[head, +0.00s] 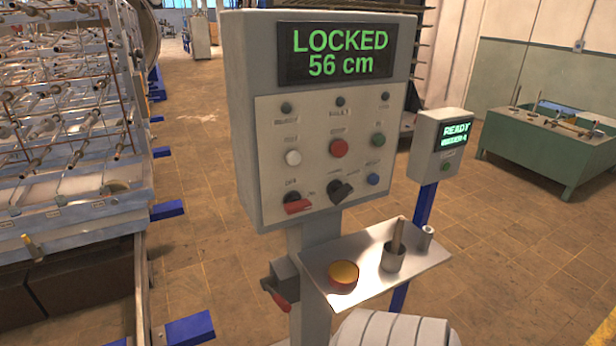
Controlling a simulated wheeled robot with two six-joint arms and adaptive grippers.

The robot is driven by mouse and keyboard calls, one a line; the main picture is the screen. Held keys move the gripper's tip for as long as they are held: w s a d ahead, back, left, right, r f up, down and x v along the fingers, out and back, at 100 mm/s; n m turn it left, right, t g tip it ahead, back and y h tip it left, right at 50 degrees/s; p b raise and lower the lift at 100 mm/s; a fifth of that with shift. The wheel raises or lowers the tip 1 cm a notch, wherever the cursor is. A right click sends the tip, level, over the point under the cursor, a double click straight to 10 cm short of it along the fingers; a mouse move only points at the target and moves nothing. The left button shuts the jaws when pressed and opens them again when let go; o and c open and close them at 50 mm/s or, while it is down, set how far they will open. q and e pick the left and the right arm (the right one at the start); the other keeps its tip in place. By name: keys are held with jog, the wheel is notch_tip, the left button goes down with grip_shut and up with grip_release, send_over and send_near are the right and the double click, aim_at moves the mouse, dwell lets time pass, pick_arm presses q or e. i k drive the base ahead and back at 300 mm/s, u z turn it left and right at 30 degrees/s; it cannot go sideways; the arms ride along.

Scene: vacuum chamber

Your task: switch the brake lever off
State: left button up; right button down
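A grey control cabinet (240,120) on a post carries a display (347,54) reading "LOCKED 56 cm". Below the cabinet, a grey box (284,277) on the left of the post has a red lever (276,294), partly hidden and angled downward. I cannot tell from labels which of the red handles is the brake lever. Neither of my grippers is in view.
A metal shelf (330,262) juts from the post, holding a yellow-topped button or bowl (343,276), a cup (393,257) and a small cylinder (427,236). A smaller "READY" box (436,145) stands behind right. A rack (70,120) fills the left; a green bench (545,150) stands far right.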

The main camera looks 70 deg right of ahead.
aim_at(268, 283)
jog(key=k, duration=0.45)
jog(key=z, duration=0.65)
jog(key=i, duration=0.5)
